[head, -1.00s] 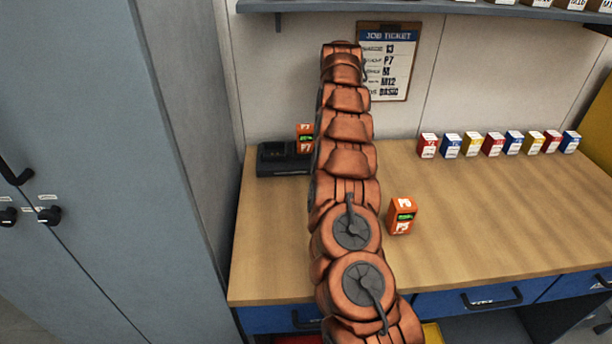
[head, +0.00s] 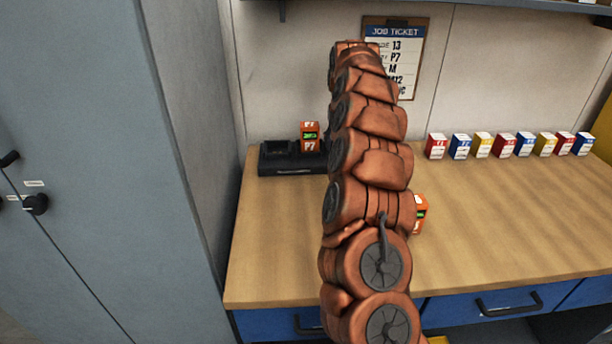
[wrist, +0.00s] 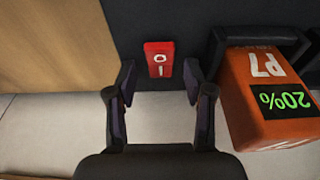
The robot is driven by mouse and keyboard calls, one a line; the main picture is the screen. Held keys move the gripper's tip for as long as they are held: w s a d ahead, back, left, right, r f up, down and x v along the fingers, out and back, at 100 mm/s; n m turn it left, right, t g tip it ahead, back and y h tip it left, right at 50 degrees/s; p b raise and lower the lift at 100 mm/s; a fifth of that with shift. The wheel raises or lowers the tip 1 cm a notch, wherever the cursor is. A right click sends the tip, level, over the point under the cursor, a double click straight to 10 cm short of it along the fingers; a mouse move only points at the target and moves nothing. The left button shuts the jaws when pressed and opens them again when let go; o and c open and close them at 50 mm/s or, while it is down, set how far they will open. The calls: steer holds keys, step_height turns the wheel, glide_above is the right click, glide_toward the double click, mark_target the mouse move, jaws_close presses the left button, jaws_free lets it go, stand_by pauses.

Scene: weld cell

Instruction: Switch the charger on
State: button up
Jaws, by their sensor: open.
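The charger (head: 290,165) is a black unit at the back left of the bench. An orange battery marked P7 (head: 310,137) sits upright in its right part; in the wrist view the battery (wrist: 262,95) reads 20% on a green display. A red rocker switch (wrist: 159,60) marked O and I is on the charger's dark surface. My gripper (wrist: 160,80) is open, its fingertips on either side of the switch in the wrist view, and nothing is between them. I cannot tell how far it is from the switch. The head view hides my gripper behind my arm.
Another orange battery (head: 420,213) stands on the bench (head: 490,220), partly hidden by my arm. Several small coloured boxes (head: 507,145) line the back right. A job ticket (head: 408,50) hangs on the wall. A grey cabinet (head: 110,150) stands at the left.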

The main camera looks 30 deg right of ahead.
steer(key=shift+s+a+t+h+b, duration=0.15)
steer(key=shift+s+t+h+b, duration=0.2)
steer(key=shift+t+b, duration=0.95)
steer(key=shift+r+g+b, duration=0.3)
steer(key=shift+r+b, duration=0.05)
steer(key=shift+b, duration=0.1)
steer(key=v, duration=0.7)
steer(key=s+a+r+n+g+y+p, duration=0.2)
steer(key=s+a+n+p, duration=0.1)
steer(key=s+a, duration=1.3)
steer(key=shift+s+a+n, duration=0.15)
steer(key=shift+a+n, duration=0.25)
steer(key=shift+a, duration=1.2)
steer(key=shift+p, duration=0.3)
steer(key=s+a+f+g+p, duration=0.1)
steer(key=s+a+f, duration=0.1)
steer(key=s, duration=0.7)
steer(key=s+a+f+g+p, duration=0.1)
steer(key=s+a+f+p, duration=0.1)
steer(key=s, duration=0.8)
steer(key=s+a+f+g+p, duration=0.1)
steer(key=s+a+f+g, duration=0.1)
steer(key=s, duration=0.8)
steer(key=shift+a+n+p, duration=0.3)
steer(key=shift+a+p, duration=0.1)
steer(key=shift+a, duration=0.3)
